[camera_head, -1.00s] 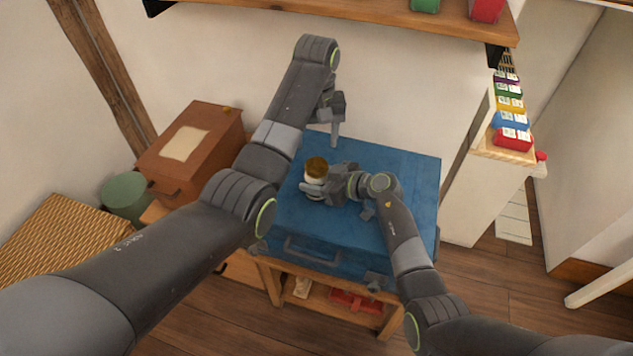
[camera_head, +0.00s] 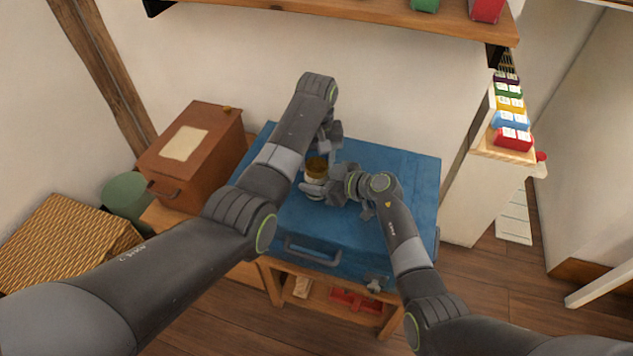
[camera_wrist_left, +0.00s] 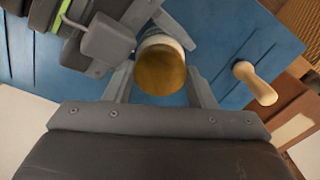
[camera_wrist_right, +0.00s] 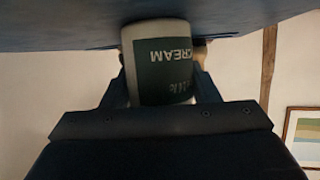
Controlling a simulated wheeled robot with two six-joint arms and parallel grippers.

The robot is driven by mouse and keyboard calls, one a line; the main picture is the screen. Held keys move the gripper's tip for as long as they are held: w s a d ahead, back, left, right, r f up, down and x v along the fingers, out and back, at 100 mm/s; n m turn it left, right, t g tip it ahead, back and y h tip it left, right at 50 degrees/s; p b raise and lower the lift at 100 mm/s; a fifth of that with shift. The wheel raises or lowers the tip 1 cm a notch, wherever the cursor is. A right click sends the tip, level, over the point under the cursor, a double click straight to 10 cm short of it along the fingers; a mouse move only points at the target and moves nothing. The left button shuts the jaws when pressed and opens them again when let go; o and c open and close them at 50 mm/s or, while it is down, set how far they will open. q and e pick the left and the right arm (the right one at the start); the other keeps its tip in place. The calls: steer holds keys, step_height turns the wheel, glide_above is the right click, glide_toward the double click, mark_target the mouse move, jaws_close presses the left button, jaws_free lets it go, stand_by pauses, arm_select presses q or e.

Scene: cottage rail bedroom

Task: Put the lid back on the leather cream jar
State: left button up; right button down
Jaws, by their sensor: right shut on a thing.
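The leather cream jar (camera_head: 315,178) is white with a dark green label reading CREAM, seen in the right wrist view (camera_wrist_right: 158,60). It stands on the blue case. A round amber-brown lid (camera_head: 317,164) sits on top of the jar. In the left wrist view the lid (camera_wrist_left: 160,70) lies between my left fingers. My right gripper (camera_head: 318,187) is shut around the jar's body from the right. My left gripper (camera_wrist_left: 160,80) is open, pointing down over the lid with a finger on either side. Whether the lid is fully seated cannot be told.
The blue case (camera_head: 400,175) lies on a wooden stand against the wall. A tan wooden-handled object (camera_wrist_left: 255,83) lies on it, beside my left gripper. A brown box (camera_head: 190,155) stands at left. A shelf (camera_head: 360,14) hangs above. The case's right side is clear.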

arm_select(q)
steer(key=c, duration=0.5)
steer(key=o, duration=1.1)
steer(key=shift+r, duration=2.3)
steer(key=o, duration=0.6)
arm_select(e)
steer(key=shift+c, duration=2.2)
jaws_free()
